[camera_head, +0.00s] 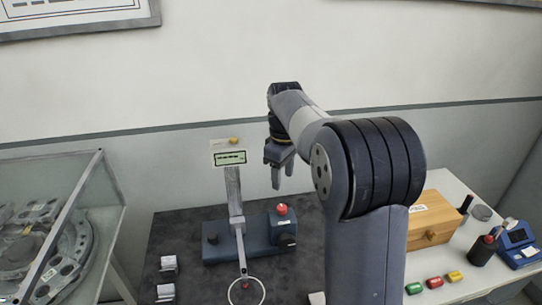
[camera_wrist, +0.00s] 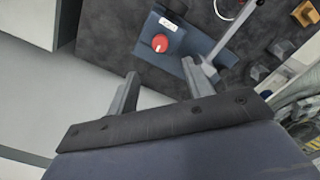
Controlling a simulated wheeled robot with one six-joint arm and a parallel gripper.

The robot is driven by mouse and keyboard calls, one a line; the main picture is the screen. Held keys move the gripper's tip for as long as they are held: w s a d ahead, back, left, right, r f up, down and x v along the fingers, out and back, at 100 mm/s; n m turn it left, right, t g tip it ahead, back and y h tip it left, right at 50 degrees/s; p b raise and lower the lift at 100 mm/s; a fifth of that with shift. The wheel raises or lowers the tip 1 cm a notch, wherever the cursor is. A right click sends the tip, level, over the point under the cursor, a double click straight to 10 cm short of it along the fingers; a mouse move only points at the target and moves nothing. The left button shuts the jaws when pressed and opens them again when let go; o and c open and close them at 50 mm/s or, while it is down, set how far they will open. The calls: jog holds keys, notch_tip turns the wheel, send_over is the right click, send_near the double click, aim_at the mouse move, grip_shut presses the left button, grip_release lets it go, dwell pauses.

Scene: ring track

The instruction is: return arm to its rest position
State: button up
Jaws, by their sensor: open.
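My arm rises in the right half of the head view and bends over toward the back. My gripper (camera_head: 282,178) hangs above the dark mat, pointing down, open and empty. In the wrist view my gripper (camera_wrist: 158,88) shows two fingers spread apart with nothing between them.
A glass case (camera_head: 60,230) stands left. A wooden box (camera_head: 433,220), colored blocks (camera_head: 434,282) and a blue instrument (camera_head: 518,240) sit on the white table at right.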

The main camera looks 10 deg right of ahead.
aim_at(282, 207)
notch_tip(282, 207, down, 10)
jog(key=shift+f+p, duration=0.2)
jog(key=shift+p, duration=0.35)
jog(key=shift+f+m, duration=0.1)
jog(key=shift+m, duration=0.2)
